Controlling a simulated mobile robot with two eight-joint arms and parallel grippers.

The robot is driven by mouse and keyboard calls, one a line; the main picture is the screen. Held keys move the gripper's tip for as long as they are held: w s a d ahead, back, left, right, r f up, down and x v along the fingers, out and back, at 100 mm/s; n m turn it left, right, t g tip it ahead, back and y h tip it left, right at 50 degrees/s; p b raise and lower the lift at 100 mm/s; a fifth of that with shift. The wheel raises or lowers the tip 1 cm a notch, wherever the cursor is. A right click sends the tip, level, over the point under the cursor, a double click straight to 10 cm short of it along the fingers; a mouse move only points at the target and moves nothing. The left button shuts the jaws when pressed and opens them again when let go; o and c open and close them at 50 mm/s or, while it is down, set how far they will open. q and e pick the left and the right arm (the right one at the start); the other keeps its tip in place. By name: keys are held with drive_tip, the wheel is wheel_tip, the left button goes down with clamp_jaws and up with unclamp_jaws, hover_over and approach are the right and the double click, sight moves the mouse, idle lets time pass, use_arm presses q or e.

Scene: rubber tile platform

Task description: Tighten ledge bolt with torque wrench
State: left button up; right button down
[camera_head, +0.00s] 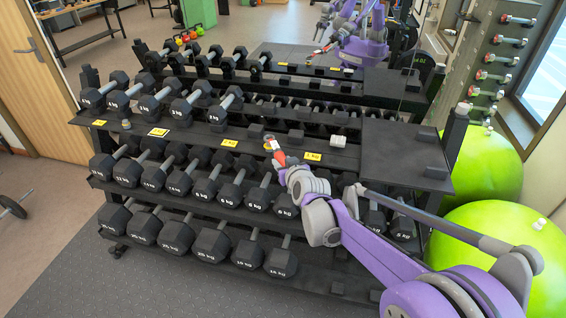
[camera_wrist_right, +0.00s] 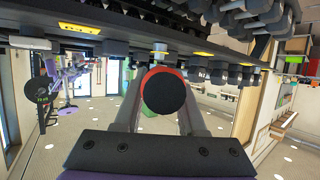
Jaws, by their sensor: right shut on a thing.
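My right gripper (camera_head: 277,155) reaches the front edge of the rack's middle ledge (camera_head: 205,135). It is shut on a tool with a red part (camera_head: 279,158), which looks like the torque wrench. In the right wrist view the tool's round black end with a red rim (camera_wrist_right: 165,91) sits between the fingers. The tool's far end is mostly hidden behind it. A small silver and yellow piece (camera_wrist_right: 159,48) shows just beyond, at the ledge edge; I cannot tell whether it is the bolt or whether the tool touches it. My left gripper is not in view.
A small white item (camera_head: 338,141) and a small grey item (camera_head: 126,124) lie on the ledge. Green exercise balls (camera_head: 480,165) stand at the right. A mirror behind reflects my body.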

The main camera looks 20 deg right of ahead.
drive_tip(key=shift+r, duration=0.1)
idle(0.3)
drive_tip(key=shift+r+p, duration=1.45)
drive_tip(key=shift+r, duration=0.6)
drive_tip(key=shift+f, duration=0.15)
